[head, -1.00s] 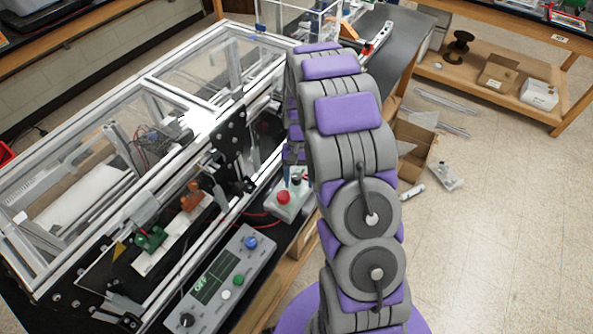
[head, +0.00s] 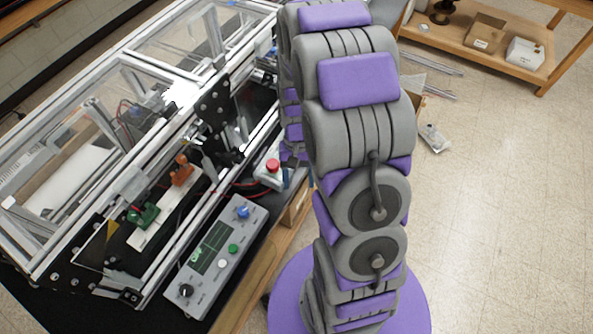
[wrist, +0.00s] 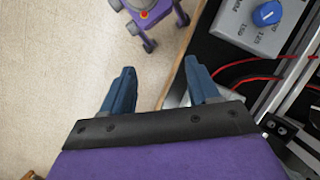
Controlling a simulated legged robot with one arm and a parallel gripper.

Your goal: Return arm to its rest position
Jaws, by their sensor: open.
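My arm stands at the right of centre in the head view, grey and purple, folded upright on its purple base. My gripper (wrist: 160,82) shows in the wrist view, with two blue fingers set wide apart and nothing between them. It hangs over the bench edge, with the floor beneath its left finger and the bench side beneath its right. In the head view the gripper is hidden behind the arm.
A red button box (head: 270,174) sits near the arm. The extrusion frame (head: 150,130) fills the left.

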